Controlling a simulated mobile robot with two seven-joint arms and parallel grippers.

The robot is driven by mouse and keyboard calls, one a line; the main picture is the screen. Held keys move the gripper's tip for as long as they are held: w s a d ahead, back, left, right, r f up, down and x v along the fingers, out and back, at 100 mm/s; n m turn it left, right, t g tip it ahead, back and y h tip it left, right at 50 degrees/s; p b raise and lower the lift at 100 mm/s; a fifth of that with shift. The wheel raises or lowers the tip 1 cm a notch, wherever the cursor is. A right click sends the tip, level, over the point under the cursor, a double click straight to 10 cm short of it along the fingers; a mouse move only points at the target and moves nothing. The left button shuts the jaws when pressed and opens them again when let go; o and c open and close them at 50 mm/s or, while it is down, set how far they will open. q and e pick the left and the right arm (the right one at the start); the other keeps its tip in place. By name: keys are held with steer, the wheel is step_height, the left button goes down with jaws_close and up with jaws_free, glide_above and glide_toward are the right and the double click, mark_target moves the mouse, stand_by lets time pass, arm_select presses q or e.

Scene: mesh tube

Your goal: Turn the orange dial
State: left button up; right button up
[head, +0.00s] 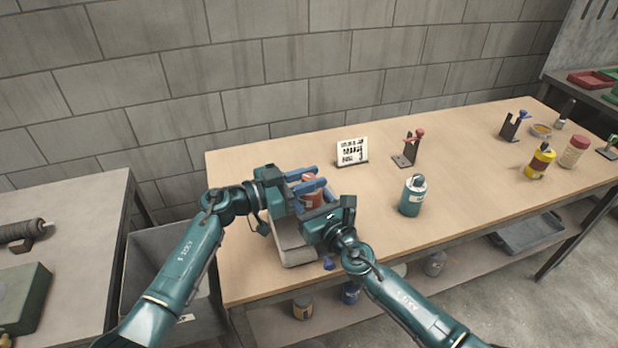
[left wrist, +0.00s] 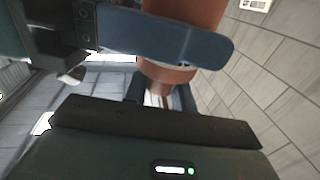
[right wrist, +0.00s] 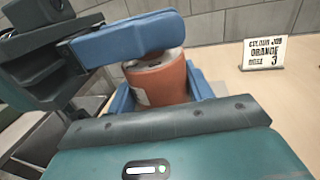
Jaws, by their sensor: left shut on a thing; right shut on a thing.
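An orange cylinder (head: 312,193) with a pale label stands over a pale grey base (head: 297,250) near the table's left end. My left gripper (head: 304,180) is shut on it from the left, its blue fingers around the upper part. The cylinder fills the top of the left wrist view (left wrist: 165,74). My right gripper (head: 318,208) comes in from the right and is shut on the cylinder too; its fingers are mostly hidden in the head view. The right wrist view shows the cylinder (right wrist: 168,85) between blue fingers. A sign (right wrist: 264,53) reads "colour job", "orange" and "3".
A teal bottle (head: 413,196) and a stand with a red top (head: 409,150) are to the right. A yellow bottle (head: 539,162) and a red-capped jar (head: 574,151) stand farther right. A grey bin (head: 150,262) is beside the table. The table's middle is mostly clear.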

arm_select(q)
steer(key=n+t+y, duration=0.3)
steer(key=t, duration=0.2)
steer(key=shift+f+n+y, duration=0.2)
steer(key=shift+n+y, duration=0.2)
steer(key=shift+n+t+y, duration=0.4)
steer(key=shift+n+t, duration=0.1)
steer(key=shift+r, duration=0.1)
steer(key=o, duration=1)
steer(key=shift+r, duration=0.1)
steer(key=v, duration=1.2)
